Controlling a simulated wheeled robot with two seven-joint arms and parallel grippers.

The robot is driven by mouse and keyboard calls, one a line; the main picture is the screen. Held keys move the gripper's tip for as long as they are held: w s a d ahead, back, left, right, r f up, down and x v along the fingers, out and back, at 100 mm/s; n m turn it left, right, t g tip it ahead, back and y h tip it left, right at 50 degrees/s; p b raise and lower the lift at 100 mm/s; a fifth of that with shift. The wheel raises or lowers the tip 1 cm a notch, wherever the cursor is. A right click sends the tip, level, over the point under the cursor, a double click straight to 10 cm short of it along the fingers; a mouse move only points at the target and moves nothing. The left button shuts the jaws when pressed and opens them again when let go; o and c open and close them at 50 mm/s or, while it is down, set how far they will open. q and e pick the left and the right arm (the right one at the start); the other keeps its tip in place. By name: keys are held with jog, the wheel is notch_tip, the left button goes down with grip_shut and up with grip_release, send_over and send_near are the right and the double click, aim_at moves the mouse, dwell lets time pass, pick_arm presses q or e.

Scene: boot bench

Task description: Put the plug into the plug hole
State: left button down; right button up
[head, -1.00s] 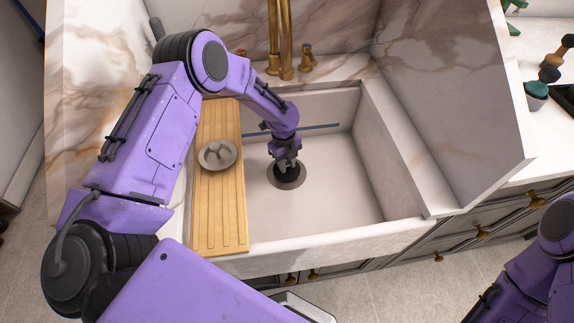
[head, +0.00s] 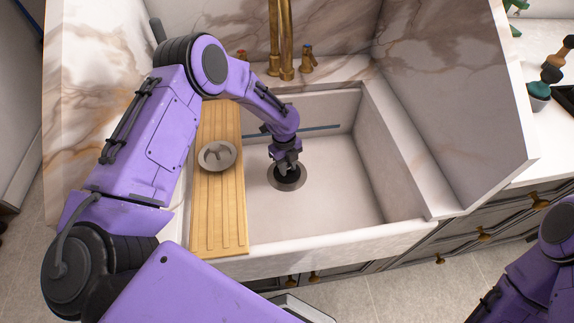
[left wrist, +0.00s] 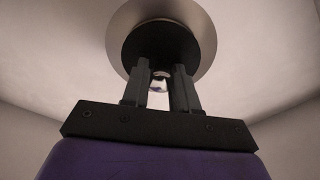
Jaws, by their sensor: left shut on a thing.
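The black round plug (head: 288,171) is at the plug hole (head: 298,183) in the sink floor. My left gripper (head: 287,160) is shut on the plug's top from above. In the left wrist view the fingers (left wrist: 161,85) close on a small shiny knob, with the dark plug disc (left wrist: 160,45) beyond them. The metal ring of the plug hole (left wrist: 207,35) shows around the disc, wider on the right. The disc lies over the hole's opening; I cannot tell whether it is seated or just above it.
A wooden board (head: 220,218) lies across the sink's left side with a metal strainer (head: 217,155) on it. Brass taps (head: 283,50) stand behind the sink. A marble panel (head: 455,90) rises on the right. The sink floor (head: 335,195) right of the plug is clear.

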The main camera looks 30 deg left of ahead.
aim_at(288, 166)
pick_arm(q)
jog(key=shift+f, duration=0.1)
jog(key=shift+f+b, duration=0.25)
jog(key=shift+b, duration=0.1)
jog(key=shift+f, duration=0.1)
dwell(0.5)
jog(key=shift+c, duration=1.6)
grip_release()
jog(key=shift+r+p, duration=2.35)
jog(key=shift+r, duration=0.7)
